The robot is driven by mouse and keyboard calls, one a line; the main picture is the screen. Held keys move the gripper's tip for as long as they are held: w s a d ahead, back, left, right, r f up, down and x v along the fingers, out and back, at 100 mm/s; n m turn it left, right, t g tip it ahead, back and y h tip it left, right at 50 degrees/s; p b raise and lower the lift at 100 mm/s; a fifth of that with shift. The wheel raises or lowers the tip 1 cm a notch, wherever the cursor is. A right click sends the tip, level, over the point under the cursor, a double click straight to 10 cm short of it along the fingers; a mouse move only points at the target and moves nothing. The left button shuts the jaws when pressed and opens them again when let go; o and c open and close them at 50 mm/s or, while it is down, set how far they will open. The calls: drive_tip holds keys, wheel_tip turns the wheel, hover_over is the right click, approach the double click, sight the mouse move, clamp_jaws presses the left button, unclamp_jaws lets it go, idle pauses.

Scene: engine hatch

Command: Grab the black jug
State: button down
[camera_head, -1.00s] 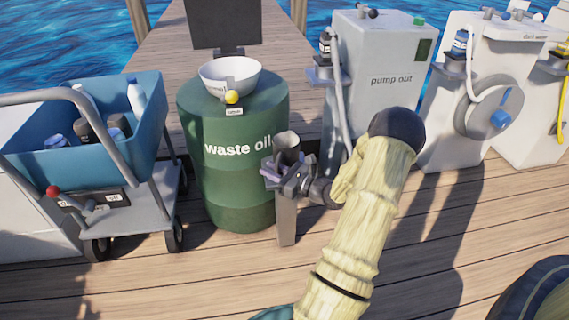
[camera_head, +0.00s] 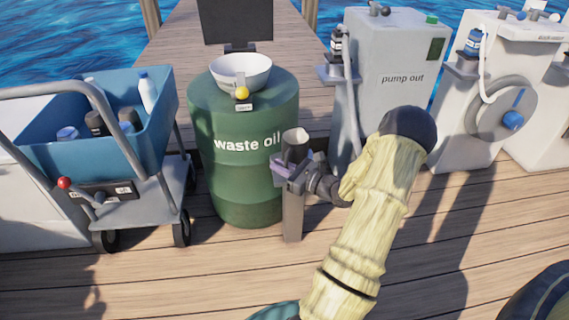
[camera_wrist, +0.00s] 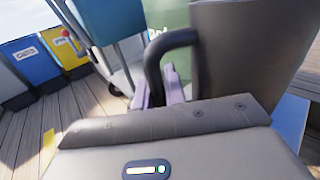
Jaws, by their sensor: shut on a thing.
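The black jug (camera_head: 295,146) shows dark grey in the head view, upright at the top of a narrow grey post (camera_head: 293,215) in front of the green barrel. In the wrist view the jug's dark body (camera_wrist: 245,50) fills the upper right, with its handle on the left side. My gripper (camera_head: 290,170) is at the near side of the jug. In the wrist view its purple fingers (camera_wrist: 160,92) are shut on the lower part of the handle. The jug's base is hidden behind my gripper, so I cannot tell whether it touches the post.
The green waste oil barrel (camera_head: 240,175) with a white bowl (camera_head: 238,72) on top stands just behind. A blue cart (camera_head: 145,140) with bottles is at left. A grey pump out unit (camera_head: 390,90) stands at right. Open deck lies in front.

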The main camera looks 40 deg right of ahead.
drive_tip(key=shift+r, duration=0.1)
wheel_tip(320, 180, up, 10)
drive_tip(key=p, duration=0.6)
idle(0.4)
idle(0.6)
